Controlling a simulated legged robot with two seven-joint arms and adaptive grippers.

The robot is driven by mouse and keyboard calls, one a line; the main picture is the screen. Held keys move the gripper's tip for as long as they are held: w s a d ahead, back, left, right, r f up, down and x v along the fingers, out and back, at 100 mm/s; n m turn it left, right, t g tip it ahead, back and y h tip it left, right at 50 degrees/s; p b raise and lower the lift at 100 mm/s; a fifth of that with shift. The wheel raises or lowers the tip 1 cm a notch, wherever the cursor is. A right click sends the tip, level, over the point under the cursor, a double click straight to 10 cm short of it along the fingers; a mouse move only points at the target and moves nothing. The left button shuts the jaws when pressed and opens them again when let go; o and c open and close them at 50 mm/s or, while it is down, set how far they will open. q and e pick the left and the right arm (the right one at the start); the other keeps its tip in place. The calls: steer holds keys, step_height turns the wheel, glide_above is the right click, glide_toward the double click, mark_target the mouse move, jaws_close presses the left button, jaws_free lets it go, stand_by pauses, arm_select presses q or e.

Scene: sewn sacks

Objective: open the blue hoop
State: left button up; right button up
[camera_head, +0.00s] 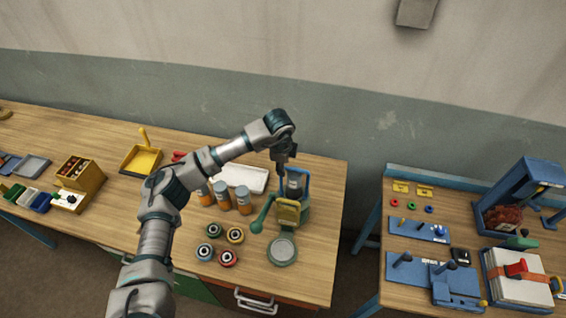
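A blue hoop-like frame (308,183) stands on the wooden table, around a grey cylinder (295,183) of a small device with a yellow block (288,213). My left arm reaches in from the lower left and bends down over it. My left gripper (282,176) points down at the left side of the blue frame, close to the grey cylinder. Whether it touches the frame, and whether its fingers are open or shut, is too small to tell. My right gripper is out of view.
A green handle (262,214) sticks out left of the device, and a round green-rimmed dish (282,250) lies in front. Several orange-and-grey cylinders (243,199) and coloured round pots (228,257) stand left. A second table (390,289) at right holds blue fixtures, beyond a gap.

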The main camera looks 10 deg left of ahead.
arm_select(q)
steer(key=shift+d, duration=0.25)
steer(key=shift+d+r, duration=0.1)
steer(key=shift+d, duration=0.6)
steer(key=c, duration=0.6)
steer(key=shift+d, duration=0.2)
jaws_close()
steer(key=shift+w+a, duration=0.15)
steer(key=shift+a, duration=0.2)
steer(key=w+b, duration=0.2)
steer(key=w, duration=0.1)
steer(key=w+b, duration=0.1)
steer(key=w, duration=0.1)
steer(key=shift+w+f, duration=0.1)
steer(key=shift+f, duration=0.3)
steer(key=shift+o, duration=0.2)
jaws_free()
steer(key=shift+w+a, duration=0.1)
steer(key=o, duration=0.4)
steer(key=shift+a, duration=0.1)
steer(key=shift+o, duration=0.8)
steer(key=shift+a, duration=0.2)
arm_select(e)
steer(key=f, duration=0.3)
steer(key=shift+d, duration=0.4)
